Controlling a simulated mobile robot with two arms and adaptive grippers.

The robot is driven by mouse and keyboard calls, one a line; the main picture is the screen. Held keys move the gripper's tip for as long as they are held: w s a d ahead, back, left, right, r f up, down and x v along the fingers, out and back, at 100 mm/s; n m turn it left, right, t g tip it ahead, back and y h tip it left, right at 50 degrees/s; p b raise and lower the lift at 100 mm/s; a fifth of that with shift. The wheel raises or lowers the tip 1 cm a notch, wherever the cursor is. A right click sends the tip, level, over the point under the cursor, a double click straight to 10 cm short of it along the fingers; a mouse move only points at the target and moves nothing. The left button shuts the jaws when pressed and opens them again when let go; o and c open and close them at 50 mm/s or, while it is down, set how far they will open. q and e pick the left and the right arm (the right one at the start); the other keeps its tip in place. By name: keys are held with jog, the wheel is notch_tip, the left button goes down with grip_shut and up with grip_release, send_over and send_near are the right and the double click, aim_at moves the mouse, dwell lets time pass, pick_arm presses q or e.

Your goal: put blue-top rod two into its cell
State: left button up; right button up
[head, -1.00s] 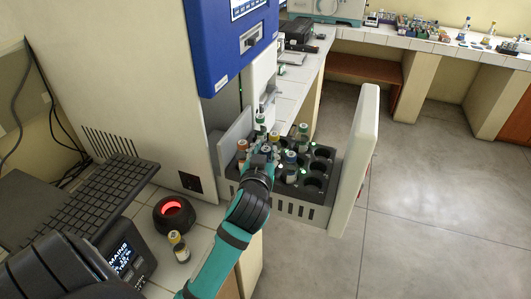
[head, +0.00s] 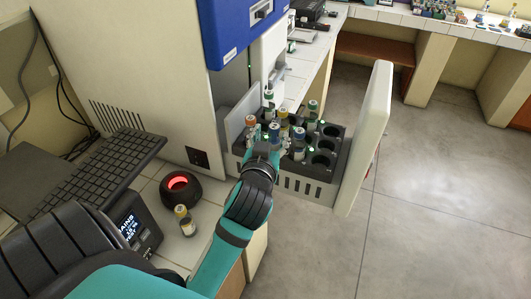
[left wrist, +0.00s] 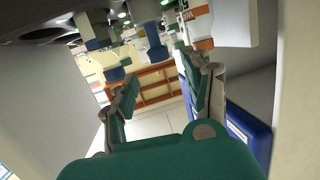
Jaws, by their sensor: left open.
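A black rack (head: 335,148) with round cells sits in the pulled-out incubator drawer in the head view. I cannot tell which rod is blue-top rod two. My left gripper (head: 264,152) is at the near side of the rack, partly hiding its near cells. In the left wrist view its fingers (left wrist: 155,85) are spread with nothing held between them; rods with blue bands (left wrist: 115,73) show beyond. My right gripper is not in view.
The white drawer front (head: 368,140) stands upright right of the rack. Several cells at the rack's right are empty.

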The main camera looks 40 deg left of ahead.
pick_arm(q)
jog(key=p+v, duration=0.3)
jog(key=v, duration=0.4)
dwell(1.6)
dwell(0.5)
